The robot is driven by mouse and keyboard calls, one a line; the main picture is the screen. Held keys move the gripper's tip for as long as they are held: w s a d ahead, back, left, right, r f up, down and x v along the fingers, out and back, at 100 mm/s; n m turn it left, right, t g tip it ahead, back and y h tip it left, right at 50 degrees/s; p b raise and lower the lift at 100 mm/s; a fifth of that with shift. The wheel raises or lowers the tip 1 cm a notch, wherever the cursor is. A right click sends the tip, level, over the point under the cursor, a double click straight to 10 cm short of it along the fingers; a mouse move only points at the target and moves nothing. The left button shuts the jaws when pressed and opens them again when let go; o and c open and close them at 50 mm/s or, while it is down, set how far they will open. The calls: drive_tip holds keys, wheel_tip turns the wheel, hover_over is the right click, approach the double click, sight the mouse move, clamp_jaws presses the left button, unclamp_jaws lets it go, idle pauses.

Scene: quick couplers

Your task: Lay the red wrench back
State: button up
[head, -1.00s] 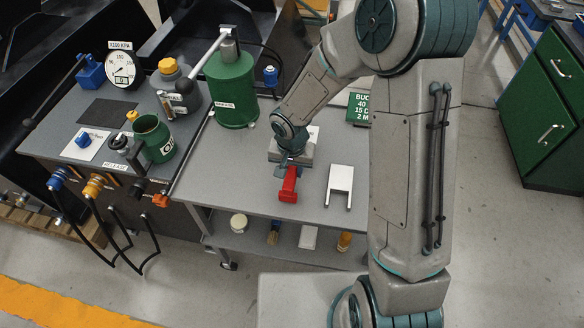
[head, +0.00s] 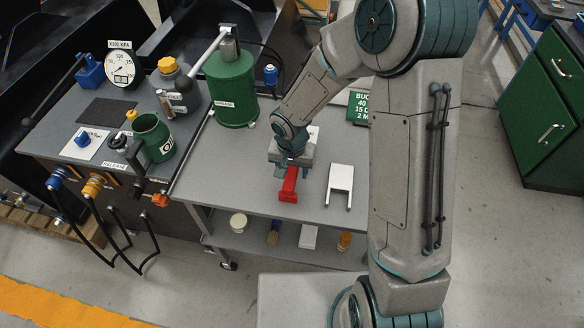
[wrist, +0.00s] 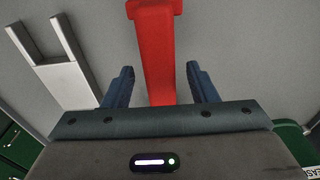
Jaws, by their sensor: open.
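The red wrench (head: 289,186) lies on the grey top of the cart (head: 250,185), its near end toward the front edge. My gripper (head: 285,172) is over its far end, pointing down. In the wrist view the wrench (wrist: 157,55) runs between the two blue fingers of my gripper (wrist: 160,85), with a gap on each side. The fingers are open and hold nothing. The gripper body hides the far end of the wrench.
A white two-pronged piece (head: 340,183) lies to the right of the wrench. A green canister (head: 232,92) with a lever stands at the back left. A green sign (head: 358,107) is behind. The cart top left of the wrench is clear.

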wheel_tip(320, 180, up, 14)
drive_tip(key=s, duration=0.1)
drive_tip(key=shift+a, duration=0.15)
idle(0.3)
drive_tip(key=shift+f, duration=0.1)
drive_tip(key=s+d+r+n+t, duration=0.1)
drive_tip(key=s+d+r, duration=0.3)
drive_tip(key=s+d, duration=0.3)
drive_tip(key=s+d+r+n+t, duration=0.1)
drive_tip(key=s+d+r, duration=0.4)
drive_tip(key=s+d, duration=0.2)
drive_tip(key=shift+s+d, duration=0.15)
drive_tip(key=shift+d, duration=0.25)
drive_tip(key=shift+r, duration=0.1)
